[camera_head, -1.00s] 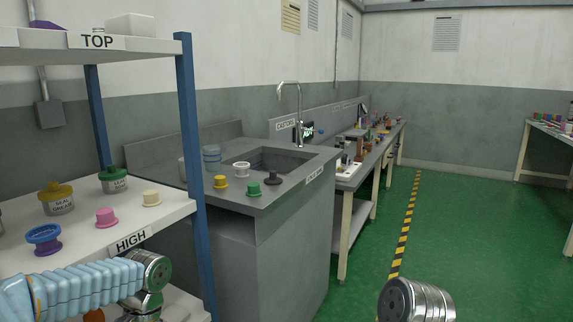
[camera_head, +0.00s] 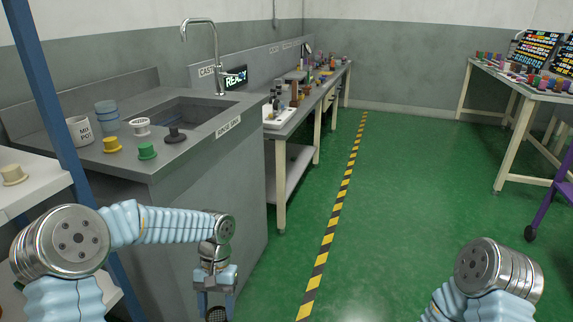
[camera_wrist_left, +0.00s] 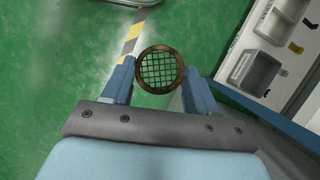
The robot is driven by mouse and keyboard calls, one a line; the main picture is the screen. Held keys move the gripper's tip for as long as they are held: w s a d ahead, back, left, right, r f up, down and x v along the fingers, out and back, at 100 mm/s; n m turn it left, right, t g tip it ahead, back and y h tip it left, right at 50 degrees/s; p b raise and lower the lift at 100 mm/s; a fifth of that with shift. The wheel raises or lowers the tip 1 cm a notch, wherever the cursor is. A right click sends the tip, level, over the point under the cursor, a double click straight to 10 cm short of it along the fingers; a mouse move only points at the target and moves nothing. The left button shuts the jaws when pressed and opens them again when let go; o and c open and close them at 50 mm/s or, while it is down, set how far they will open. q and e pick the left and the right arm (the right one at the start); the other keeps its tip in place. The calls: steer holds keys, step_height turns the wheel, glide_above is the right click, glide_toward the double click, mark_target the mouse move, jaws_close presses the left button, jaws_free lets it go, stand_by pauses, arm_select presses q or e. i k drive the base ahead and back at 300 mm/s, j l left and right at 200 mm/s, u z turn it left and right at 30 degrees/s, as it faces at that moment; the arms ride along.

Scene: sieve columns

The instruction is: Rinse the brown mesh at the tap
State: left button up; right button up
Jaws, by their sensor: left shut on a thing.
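The brown mesh (camera_wrist_left: 160,70) is a round sieve with a brown rim and an open grid. My left gripper (camera_head: 216,302) is shut on it, with one finger on each side of the rim in the left wrist view. In the head view only a dark part of the mesh (camera_head: 216,315) shows at the bottom edge. The tap (camera_head: 213,55) is a tall curved metal spout behind the sink (camera_head: 190,113). My left gripper is in front of the sink counter and lower than its top, apart from the tap. My right gripper is out of view.
Yellow (camera_head: 112,145), green (camera_head: 147,151), white (camera_head: 140,126) and dark (camera_head: 175,134) spools stand on the counter's front, with a white mug (camera_head: 80,130) at left. A blue shelf post (camera_head: 50,95) stands close at left. A bench (camera_head: 285,120) runs beyond; green floor is open at right.

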mark_target(241, 76)
steer(key=i+l+z, duration=0.25)
steer(key=z, duration=0.15)
steer(key=i+z, duration=0.4)
steer(key=i+l+u, duration=0.15)
steer(key=i+u, duration=0.2)
steer(key=i+l+u, duration=0.35)
steer(key=i+j, duration=0.1)
steer(key=i, duration=0.05)
